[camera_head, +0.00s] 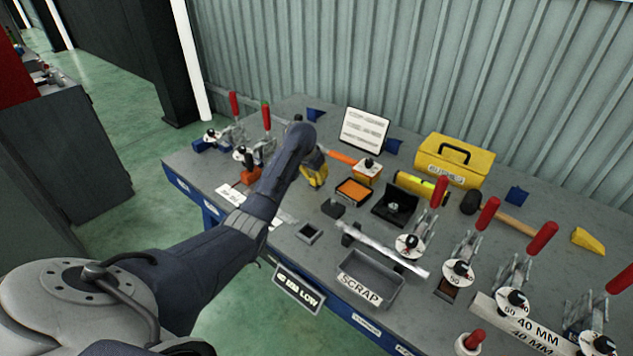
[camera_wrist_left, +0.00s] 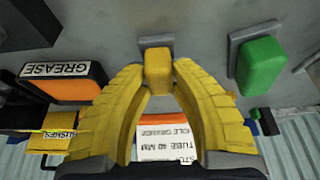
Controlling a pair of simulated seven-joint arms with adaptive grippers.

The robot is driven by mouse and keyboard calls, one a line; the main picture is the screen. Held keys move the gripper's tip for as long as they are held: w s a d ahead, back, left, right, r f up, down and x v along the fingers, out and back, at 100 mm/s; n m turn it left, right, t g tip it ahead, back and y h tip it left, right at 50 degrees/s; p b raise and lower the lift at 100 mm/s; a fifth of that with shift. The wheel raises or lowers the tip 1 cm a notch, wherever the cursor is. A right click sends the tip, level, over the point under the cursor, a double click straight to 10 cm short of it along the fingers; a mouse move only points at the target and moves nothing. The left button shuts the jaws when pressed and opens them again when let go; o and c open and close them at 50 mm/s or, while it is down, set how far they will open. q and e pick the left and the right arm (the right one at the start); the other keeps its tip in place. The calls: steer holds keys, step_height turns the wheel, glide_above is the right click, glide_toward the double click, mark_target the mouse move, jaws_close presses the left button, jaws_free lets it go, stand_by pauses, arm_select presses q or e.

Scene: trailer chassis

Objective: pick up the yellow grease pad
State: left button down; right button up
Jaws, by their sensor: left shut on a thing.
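The yellow grease pad (camera_wrist_left: 158,66) is a small block between the fingertips of my left gripper (camera_wrist_left: 158,82) in the left wrist view. The yellow fingers close in on it from both sides, shut on it. A grey bracket sits right behind the pad; I cannot tell whether the pad touches it. In the head view my left gripper (camera_head: 315,172) is low over the bench's back left part, and my arm hides the pad. The grease tray (camera_wrist_left: 70,82), black with an orange filling, lies left of the gripper in the wrist view. My right gripper is not in view.
A green pad (camera_wrist_left: 262,66) stands at a similar bracket to the right in the wrist view. In the head view, red-handled clamps (camera_head: 266,118), a yellow case (camera_head: 454,160), a hammer (camera_head: 500,212) and a scrap bin (camera_head: 345,278) crowd the bench.

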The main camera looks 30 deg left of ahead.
arm_select(q)
steer(key=shift+r, duration=0.1)
step_height(320, 180, up, 20)
stand_by(0.9)
steer(key=c, duration=1.8)
jaws_free()
steer(key=shift+c, duration=0.2)
jaws_close()
